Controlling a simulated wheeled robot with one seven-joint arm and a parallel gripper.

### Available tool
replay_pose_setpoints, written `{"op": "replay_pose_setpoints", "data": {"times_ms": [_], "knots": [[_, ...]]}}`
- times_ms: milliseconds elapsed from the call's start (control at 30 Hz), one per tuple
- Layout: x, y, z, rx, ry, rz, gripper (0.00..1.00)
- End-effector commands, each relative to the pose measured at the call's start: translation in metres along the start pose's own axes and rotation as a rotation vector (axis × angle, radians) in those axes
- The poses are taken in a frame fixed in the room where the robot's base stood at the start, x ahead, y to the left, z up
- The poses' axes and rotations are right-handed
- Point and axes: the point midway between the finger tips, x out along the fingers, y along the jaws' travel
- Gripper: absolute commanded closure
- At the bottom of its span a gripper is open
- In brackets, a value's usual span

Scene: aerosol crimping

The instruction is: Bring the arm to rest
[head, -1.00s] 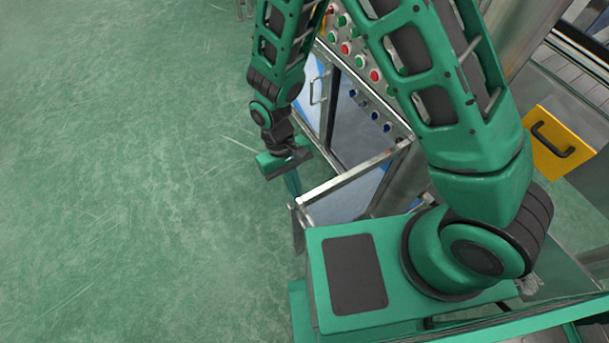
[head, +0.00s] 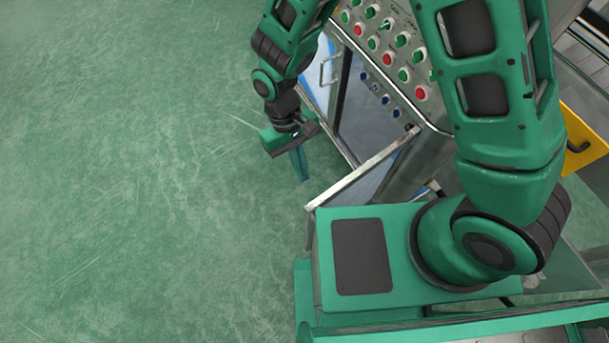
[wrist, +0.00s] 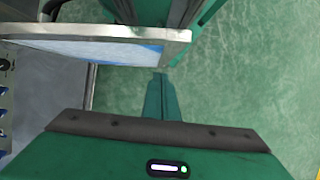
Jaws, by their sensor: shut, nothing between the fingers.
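My arm is green and black and arches over the machine in the head view. My gripper (head: 300,163) hangs at its end, pointing down over the green floor, left of the machine's metal frame edge. Its fingers are together and empty. In the wrist view the closed green fingers (wrist: 161,97) point at the floor, close to the corner of a metal-framed panel (wrist: 100,32). I cannot tell the exact gap between the fingertips and that panel.
A control panel (head: 385,45) with several red, green and blue buttons stands right of the gripper. An open metal-framed door (head: 362,166) juts out beside it. A yellow drawer front (head: 588,130) is at the right. The green floor (head: 120,180) on the left is clear.

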Motion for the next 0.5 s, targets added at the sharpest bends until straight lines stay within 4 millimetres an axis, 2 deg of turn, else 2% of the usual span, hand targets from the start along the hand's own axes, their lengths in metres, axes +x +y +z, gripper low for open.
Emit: {"op": "replay_pose_setpoints", "data": {"times_ms": [33, 200, 333, 500], "knots": [[-0.012, 0.000, -0.001, 0.001, 0.004, -0.002, 1.00], [-0.041, 0.001, -0.001, 0.001, 0.003, -0.001, 1.00], [-0.055, 0.001, -0.001, 0.001, 0.001, -0.001, 1.00], [-0.063, 0.001, 0.000, 0.001, -0.001, 0.000, 1.00]]}}
